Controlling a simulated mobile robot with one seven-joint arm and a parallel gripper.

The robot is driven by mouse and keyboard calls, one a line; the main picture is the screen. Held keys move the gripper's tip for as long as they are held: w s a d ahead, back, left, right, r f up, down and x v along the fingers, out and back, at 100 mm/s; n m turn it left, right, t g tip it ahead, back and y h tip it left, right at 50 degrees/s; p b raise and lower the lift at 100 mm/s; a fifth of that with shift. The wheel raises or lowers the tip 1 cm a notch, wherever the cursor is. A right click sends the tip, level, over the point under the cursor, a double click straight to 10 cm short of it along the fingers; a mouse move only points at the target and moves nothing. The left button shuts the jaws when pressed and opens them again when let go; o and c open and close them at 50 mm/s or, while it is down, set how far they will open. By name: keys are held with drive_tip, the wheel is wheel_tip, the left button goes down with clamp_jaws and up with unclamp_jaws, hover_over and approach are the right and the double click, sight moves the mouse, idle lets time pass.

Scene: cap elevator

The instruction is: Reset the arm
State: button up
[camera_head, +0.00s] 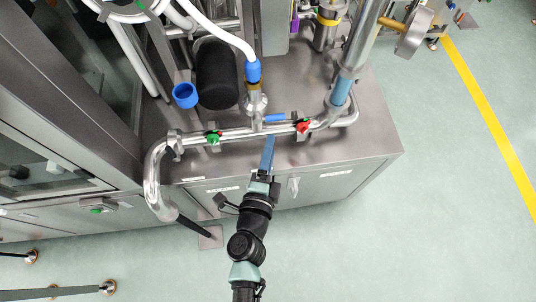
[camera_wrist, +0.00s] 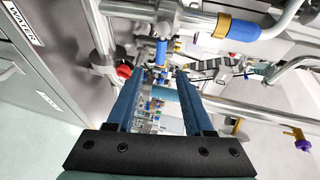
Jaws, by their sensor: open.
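My gripper (camera_head: 268,145) reaches in from the bottom of the head view, with its blue fingers at the front edge of the steel cabinet top. In the wrist view my gripper (camera_wrist: 157,78) shows two blue fingers spread apart with nothing between them. The fingertips point toward the steel pipe (camera_head: 240,132) between the green valve (camera_head: 214,138) and the red valve (camera_head: 303,127). I cannot tell how far the tips are from the pipe. A blue handle (camera_head: 274,118) lies just beyond them.
A black cylinder (camera_head: 216,74) and a blue cap (camera_head: 185,95) sit behind the pipe. A white hose with a blue fitting (camera_head: 253,71) rises from it. A bent pipe (camera_head: 156,180) hangs over the cabinet front at left. The floor (camera_head: 380,230) at lower right is clear.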

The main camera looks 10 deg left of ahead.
drive_tip(key=shift+s+r, duration=0.15)
drive_tip(key=shift+s, duration=0.6)
drive_tip(key=w+a+r+n+t+y+b, duration=0.15)
drive_tip(key=w+r+n, duration=0.25)
drive_tip(key=r, duration=0.7)
drive_tip(key=w+r+n+t+y, duration=0.2)
drive_tip(key=w+r+n+t, duration=0.15)
drive_tip(key=r, duration=0.75)
drive_tip(key=w+r+n+t+y, duration=0.1)
drive_tip(key=w+r+n, duration=0.25)
drive_tip(key=r, duration=0.75)
drive_tip(key=s+d+r+n+t+h, duration=0.1)
drive_tip(key=s+r, duration=0.3)
drive_tip(key=r, duration=0.5)
drive_tip(key=s+d+r+n+t+h+b, duration=0.1)
drive_tip(key=s+d+r+n+t+h, duration=0.1)
drive_tip(key=r, duration=0.8)
drive_tip(key=s+d+r+n+t+h, duration=0.1)
drive_tip(key=s+d+r+n+t, duration=0.1)
drive_tip(key=s+r, duration=0.5)
wheel_tip(320, 180, up, 3)
drive_tip(key=shift+d+f+n+t, duration=0.1)
drive_tip(key=shift+d+n+t, duration=0.2)
drive_tip(key=shift+d+n, duration=0.55)
drive_tip(key=shift+w+a, duration=0.1)
